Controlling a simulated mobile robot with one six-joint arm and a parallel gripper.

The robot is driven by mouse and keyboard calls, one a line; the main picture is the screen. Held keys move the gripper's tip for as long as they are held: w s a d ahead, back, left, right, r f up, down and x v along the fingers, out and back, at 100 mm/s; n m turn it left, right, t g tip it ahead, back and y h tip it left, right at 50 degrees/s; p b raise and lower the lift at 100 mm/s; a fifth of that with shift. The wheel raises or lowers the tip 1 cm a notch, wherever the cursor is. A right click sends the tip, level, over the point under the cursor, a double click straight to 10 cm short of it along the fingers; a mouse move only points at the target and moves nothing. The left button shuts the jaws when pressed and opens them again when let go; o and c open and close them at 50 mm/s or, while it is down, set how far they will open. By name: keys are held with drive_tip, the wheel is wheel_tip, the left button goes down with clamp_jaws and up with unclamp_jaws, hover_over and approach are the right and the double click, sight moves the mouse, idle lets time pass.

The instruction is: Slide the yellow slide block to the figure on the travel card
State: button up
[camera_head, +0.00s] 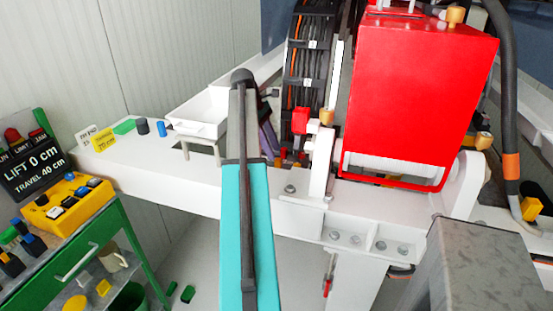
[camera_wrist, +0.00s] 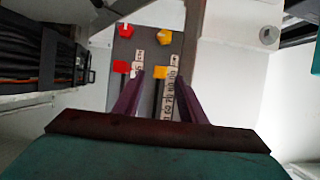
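The yellow slide block (camera_wrist: 160,72) sits on a dark grey panel (camera_wrist: 147,50), at a white numbered strip (camera_wrist: 170,95), in the wrist view. My gripper (camera_wrist: 158,76) has two purple fingers spread apart, with nothing held. In the picture the yellow block lies between the fingertips; I cannot tell how far below them. In the head view the purple fingers (camera_head: 268,138) show partly behind my teal arm.
A red slide block (camera_wrist: 121,67) is left of the yellow one, by a second strip. Red (camera_wrist: 126,30) and yellow (camera_wrist: 164,36) knobs are farther up the panel. A black sign (camera_head: 35,170) reads LIFT 0 cm, TRAVEL 40 cm. A large red housing (camera_head: 425,95) stands at right.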

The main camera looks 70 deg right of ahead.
sight(277, 159)
drive_tip(key=shift+p+x, duration=0.3)
drive_tip(key=shift+x, duration=1.75)
clamp_jaws()
